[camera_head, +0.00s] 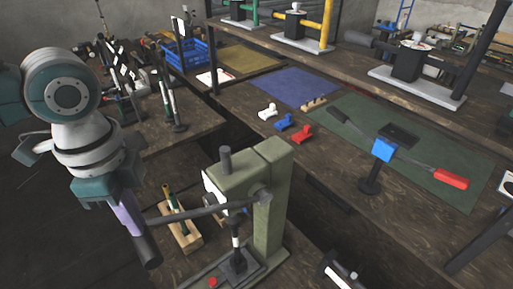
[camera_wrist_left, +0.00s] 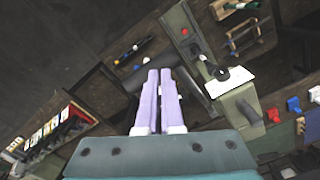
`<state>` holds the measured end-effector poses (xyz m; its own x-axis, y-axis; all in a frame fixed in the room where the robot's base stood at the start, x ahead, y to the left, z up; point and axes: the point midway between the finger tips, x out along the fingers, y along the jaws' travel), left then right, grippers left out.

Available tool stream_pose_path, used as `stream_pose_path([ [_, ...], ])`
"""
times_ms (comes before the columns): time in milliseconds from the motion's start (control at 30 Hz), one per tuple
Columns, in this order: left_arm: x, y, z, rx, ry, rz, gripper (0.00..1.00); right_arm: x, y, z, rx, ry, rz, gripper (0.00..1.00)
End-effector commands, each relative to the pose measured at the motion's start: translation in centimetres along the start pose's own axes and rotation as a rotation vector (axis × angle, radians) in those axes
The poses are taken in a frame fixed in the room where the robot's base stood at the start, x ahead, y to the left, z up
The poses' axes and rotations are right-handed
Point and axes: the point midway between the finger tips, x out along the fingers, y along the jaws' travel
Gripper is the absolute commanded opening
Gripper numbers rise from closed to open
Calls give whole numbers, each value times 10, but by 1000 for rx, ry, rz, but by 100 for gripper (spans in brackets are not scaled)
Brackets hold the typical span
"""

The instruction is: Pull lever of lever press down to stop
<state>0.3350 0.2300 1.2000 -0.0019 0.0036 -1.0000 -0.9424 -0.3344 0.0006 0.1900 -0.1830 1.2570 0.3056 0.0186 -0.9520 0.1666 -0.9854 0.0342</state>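The lever press (camera_head: 270,205) is an olive-green column with a head, standing on a base at the bottom middle of the head view. Its grey lever (camera_head: 190,213) runs left from the head, roughly level, to a thick dark handle (camera_head: 148,254). The press also shows in the left wrist view (camera_wrist_left: 241,104). My left gripper (camera_head: 139,232) points down at the handle end, and its lilac fingers overlap the handle in the picture. In the left wrist view the fingers (camera_wrist_left: 161,75) lie almost together, with the dark handle behind them. Contact cannot be told. My right gripper is not in view.
A wooden tray (camera_head: 182,238) with a tool lies left of the press. Behind stand a blue crate (camera_head: 184,56), blue mat (camera_head: 292,87) and green mat (camera_head: 440,172). A blue stand (camera_head: 383,150) with a red-handled bar is at right. A dark gap separates the benches.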

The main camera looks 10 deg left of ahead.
Motion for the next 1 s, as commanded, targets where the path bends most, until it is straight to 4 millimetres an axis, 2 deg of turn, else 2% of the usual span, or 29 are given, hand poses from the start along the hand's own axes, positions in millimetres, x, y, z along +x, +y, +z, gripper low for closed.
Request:
stream_pose_path([
  [300, 18, 4, 4, 1, 8, -1, 0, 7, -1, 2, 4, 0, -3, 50],
  [833, 20, 5, 7, 0, 2, 0, 0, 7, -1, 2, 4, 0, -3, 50],
  [1000, 28, 6, 9, 0, 0, 1, 0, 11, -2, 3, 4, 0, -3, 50],
])
